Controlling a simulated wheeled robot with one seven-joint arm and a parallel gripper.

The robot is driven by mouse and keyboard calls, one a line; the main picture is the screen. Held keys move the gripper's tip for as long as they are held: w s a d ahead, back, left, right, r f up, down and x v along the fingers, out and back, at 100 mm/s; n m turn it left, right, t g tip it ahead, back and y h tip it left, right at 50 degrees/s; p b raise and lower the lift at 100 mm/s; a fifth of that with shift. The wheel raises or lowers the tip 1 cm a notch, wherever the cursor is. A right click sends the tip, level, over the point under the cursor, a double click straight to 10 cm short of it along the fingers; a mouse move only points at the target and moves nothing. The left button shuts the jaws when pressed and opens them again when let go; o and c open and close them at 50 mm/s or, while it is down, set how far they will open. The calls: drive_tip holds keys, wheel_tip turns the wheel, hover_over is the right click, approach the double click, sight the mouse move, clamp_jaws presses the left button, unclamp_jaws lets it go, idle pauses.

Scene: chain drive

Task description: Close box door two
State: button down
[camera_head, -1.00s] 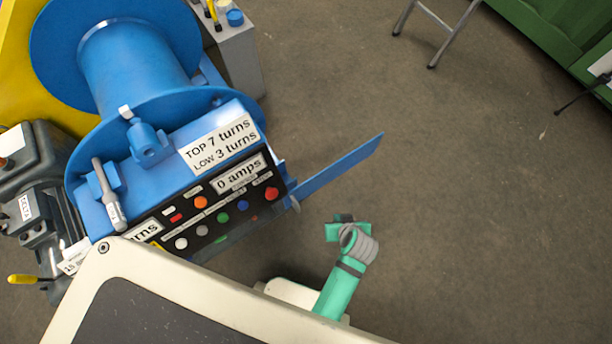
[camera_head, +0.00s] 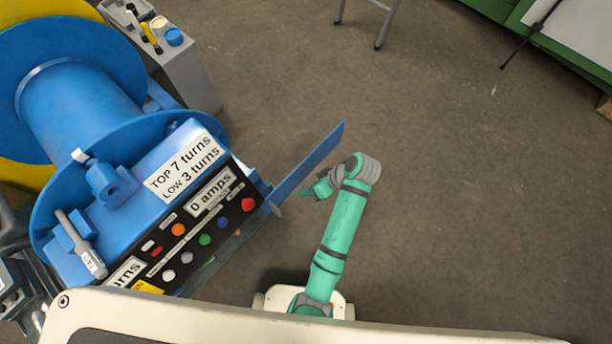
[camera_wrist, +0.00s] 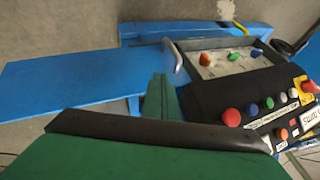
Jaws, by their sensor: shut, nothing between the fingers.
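The blue box door (camera_head: 308,163) stands swung out from the right end of the blue control box, a long flat panel. In the wrist view the door (camera_wrist: 75,82) reaches out to the left. The blue box (camera_wrist: 222,57) beside it is open, with orange, blue and green knobs inside. My gripper (camera_head: 308,192) is shut and empty, just right of the door near its hinge end. In the wrist view the green gripper tip (camera_wrist: 158,97) overlaps the inner end of the door; I cannot tell whether it touches.
The black control panel (camera_head: 200,228) with coloured buttons faces my base. A large blue drum (camera_head: 80,90) stands behind it. A grey cabinet with tools (camera_head: 180,75) is at the back left. The brown floor right of my arm is clear.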

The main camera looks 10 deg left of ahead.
drive_tip(key=s+a+f, duration=0.3)
drive_tip(key=a+f, duration=0.4)
drive_tip(key=f, duration=0.1)
drive_tip(key=shift+a, duration=0.25)
drive_tip(key=shift+w, duration=0.1)
